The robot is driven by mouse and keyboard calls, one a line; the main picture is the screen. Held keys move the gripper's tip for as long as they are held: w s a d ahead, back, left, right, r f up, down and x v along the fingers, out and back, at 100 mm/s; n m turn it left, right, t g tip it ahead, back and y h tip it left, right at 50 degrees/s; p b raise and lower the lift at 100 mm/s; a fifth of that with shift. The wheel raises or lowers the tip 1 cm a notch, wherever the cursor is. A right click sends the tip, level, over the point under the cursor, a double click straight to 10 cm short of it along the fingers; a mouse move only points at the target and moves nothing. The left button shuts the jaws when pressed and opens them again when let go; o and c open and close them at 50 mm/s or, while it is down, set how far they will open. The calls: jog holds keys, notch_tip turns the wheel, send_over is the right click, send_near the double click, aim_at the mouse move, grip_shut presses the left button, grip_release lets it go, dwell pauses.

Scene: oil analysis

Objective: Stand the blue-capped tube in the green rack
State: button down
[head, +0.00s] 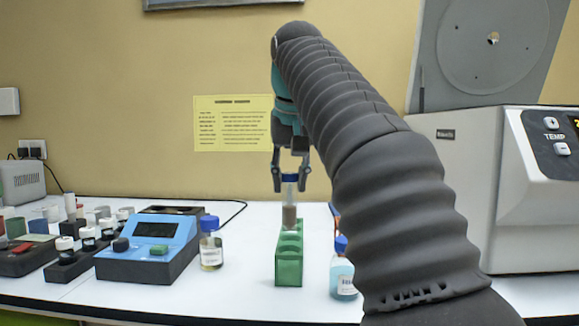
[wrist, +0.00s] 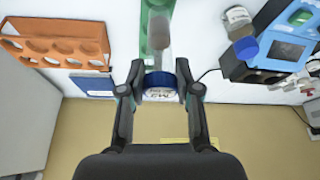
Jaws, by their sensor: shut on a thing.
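The blue-capped tube (head: 289,212) hangs upright, with brownish contents in its lower part. My gripper (head: 289,182) is shut on its blue cap from above. The green rack (head: 289,268) stands on the white table under the tube, its open holes running away from me. In the head view the tube's lower end overlaps the rack's far end; I cannot tell whether it is in a hole or above it. The wrist view shows the cap (wrist: 160,79) between my fingertips (wrist: 160,90), the tube's body (wrist: 160,40) and part of the green rack (wrist: 146,14).
A blue-capped bottle (head: 210,246) stands left of the rack. A bottle of light-blue liquid (head: 342,272) stands close on its right, partly behind my arm. A blue instrument (head: 150,250) is farther left, a large grey machine (head: 465,190) right. An orange rack (wrist: 88,57) shows in the wrist view.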

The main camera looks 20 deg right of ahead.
aim_at(290, 213)
jog(key=shift+f, duration=1.85)
jog(key=shift+f+b, duration=1.25)
jog(key=shift+f, duration=0.95)
jog(key=c, duration=0.7)
grip_release()
